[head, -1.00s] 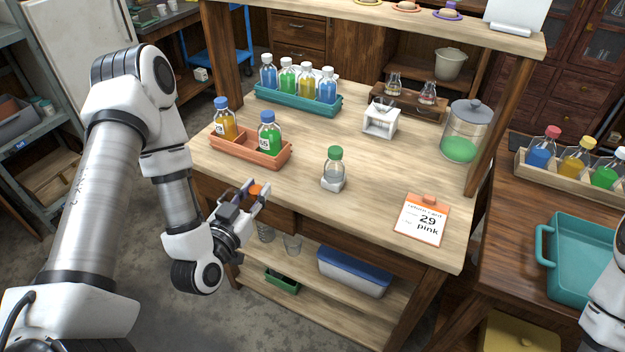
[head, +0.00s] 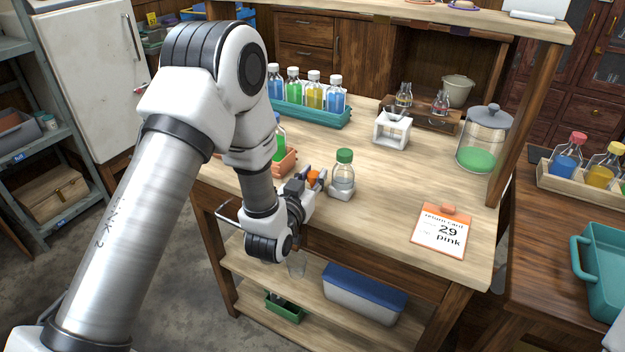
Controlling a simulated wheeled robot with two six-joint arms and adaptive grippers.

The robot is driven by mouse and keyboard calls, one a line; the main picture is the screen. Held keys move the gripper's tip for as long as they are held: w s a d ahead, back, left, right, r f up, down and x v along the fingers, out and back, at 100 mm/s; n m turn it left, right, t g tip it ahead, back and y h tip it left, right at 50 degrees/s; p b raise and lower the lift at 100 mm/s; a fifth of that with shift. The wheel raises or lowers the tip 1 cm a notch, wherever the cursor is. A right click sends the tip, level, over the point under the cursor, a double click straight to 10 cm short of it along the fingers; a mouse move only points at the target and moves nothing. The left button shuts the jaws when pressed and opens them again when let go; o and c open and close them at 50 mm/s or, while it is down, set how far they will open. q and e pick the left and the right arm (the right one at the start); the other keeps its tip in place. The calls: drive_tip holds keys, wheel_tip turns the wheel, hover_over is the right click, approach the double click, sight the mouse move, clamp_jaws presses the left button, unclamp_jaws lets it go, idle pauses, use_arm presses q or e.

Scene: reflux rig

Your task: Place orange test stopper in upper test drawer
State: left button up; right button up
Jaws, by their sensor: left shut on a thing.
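The orange test stopper (head: 313,177) is small and round and sits between the fingers of my left gripper (head: 318,182), which is shut on it. The gripper is by the front edge of the wooden bench (head: 385,215), just left of a green-capped bottle on a white stand. A thin metal handle (head: 228,214) shows at the bench's front left, below the top. My left arm hides much of the bench's front there, so I cannot tell whether the upper drawer is open. My right gripper is out of view.
The green-capped bottle (head: 344,168) stands close to the gripper. My arm partly covers an orange tray (head: 285,163) with a green bottle. A teal rack (head: 315,115) of bottles is behind. A card (head: 440,232) lies right. The lower shelf holds a blue-lidded box (head: 362,294).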

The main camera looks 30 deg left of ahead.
use_arm(q)
drive_tip(key=shift+w+f, duration=0.1)
drive_tip(key=shift+f, duration=0.4)
drive_tip(key=o, duration=0.5)
